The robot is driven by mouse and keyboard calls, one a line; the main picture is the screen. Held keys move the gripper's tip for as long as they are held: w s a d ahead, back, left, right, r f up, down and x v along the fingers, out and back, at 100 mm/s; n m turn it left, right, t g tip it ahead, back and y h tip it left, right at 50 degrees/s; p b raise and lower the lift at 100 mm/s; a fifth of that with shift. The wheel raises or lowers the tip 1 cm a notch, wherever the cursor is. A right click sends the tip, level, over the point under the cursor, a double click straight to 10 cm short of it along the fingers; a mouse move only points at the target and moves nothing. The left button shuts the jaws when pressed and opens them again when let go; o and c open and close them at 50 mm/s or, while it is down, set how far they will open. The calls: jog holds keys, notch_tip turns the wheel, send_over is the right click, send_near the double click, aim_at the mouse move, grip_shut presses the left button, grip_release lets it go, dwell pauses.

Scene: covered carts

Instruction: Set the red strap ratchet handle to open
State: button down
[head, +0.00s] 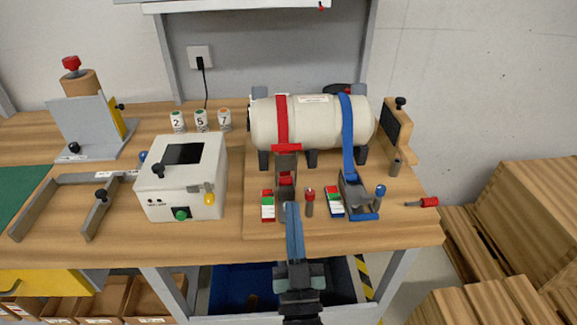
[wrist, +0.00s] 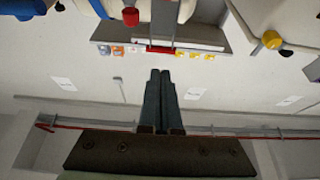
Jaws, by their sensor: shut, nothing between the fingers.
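The red strap (head: 282,120) runs over a cream tank (head: 330,122) down to its ratchet. The ratchet's red handle bar (head: 286,148) stands raised on a grey frame in front of the tank. The bar also shows in the wrist view (wrist: 160,49), just beyond my fingertips. My gripper (head: 291,204) is shut and empty, its fingers together in front of the ratchet and partly hiding its base. In the wrist view the closed fingers (wrist: 160,72) appear close to the bar; I cannot tell whether they touch it.
The blue strap's ratchet (head: 358,200) lies to the right, its blue bar low at the front. A red-knobbed post (head: 310,197) stands close right of my fingers, beside a red-white-green label (head: 268,206) on the left. A white box (head: 182,180) stands left. Wooden crates (head: 530,210) are at right.

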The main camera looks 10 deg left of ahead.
aim_at(288, 145)
jog(key=x, duration=1)
jog(key=shift+w+r, duration=0.1)
jog(key=shift+w, duration=0.1)
jog(key=p, duration=0.2)
jog(key=r+p, duration=0.1)
jog(key=p, duration=0.1)
jog(key=shift+w+a+r+g, duration=0.2)
jog(key=shift+w+r+g, duration=0.1)
jog(key=shift+w+g, duration=0.1)
jog(key=p, duration=0.3)
jog(key=w+r+g+p, duration=0.1)
jog(key=p, duration=0.2)
jog(key=shift+w+a+g+h, duration=0.2)
jog(key=shift+g+h, duration=0.1)
jog(key=shift+h, duration=0.1)
jog(key=w+p, duration=0.1)
jog(key=p, duration=0.1)
jog(key=shift+a+g+p, duration=0.1)
jog(key=shift+g+p, duration=0.2)
jog(key=shift+g, duration=0.1)
jog(key=shift+w+a+f+g+h+p, duration=0.15)
jog(key=shift+w+g+h+p, duration=0.25)
jog(key=shift+p, duration=0.3)
jog(key=shift+w+a+f, duration=0.15)
jog(key=shift+w+a, duration=0.15)
jog(key=shift+w, duration=0.4)
